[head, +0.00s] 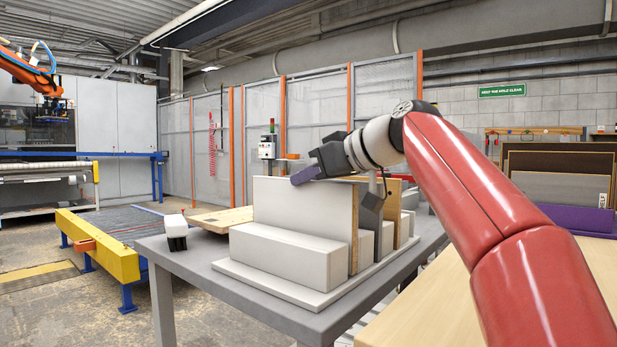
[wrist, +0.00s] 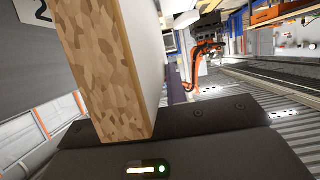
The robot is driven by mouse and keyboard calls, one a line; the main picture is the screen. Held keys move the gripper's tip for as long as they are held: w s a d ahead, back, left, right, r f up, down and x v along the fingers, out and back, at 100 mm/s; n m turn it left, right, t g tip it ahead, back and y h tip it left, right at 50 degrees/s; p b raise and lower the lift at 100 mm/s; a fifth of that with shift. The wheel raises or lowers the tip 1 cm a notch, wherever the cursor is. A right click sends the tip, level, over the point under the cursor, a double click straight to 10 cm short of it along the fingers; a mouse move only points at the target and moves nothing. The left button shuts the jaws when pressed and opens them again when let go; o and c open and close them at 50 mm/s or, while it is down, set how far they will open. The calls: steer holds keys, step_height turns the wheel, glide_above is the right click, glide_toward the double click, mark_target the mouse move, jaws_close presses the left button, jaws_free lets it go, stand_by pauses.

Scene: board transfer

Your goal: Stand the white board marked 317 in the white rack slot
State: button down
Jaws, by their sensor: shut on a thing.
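A white board (head: 303,205) with a chipboard edge stands upright in the white rack (head: 285,255), behind the rack's front block. Its lower part is hidden by that block, and no 317 mark shows. My gripper (head: 306,175) is at the board's top edge, its purple fingertip showing there. In the wrist view the chipboard edge of the board (wrist: 110,75) rises from between my fingers (wrist: 165,140), with the pale face to its right. My gripper is shut on this board.
A grey board (head: 370,222) and wooden-edged boards (head: 404,215) stand behind it in the rack. A white and black item (head: 175,232) and a flat wooden board (head: 222,218) lie on the grey table (head: 195,262). More boards (head: 558,172) stand at the right.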

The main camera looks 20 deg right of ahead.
mark_target(343, 183)
steer(key=c, duration=1.3)
jaws_free()
steer(key=shift+s+d, duration=0.2)
steer(key=shift+s, duration=0.05)
steer(key=b+v, duration=0.1)
steer(key=v, duration=0.6)
steer(key=shift+s+r+b, duration=0.1)
steer(key=shift+r+b, duration=0.1)
steer(key=shift+b, duration=0.1)
steer(key=shift+s, duration=0.1)
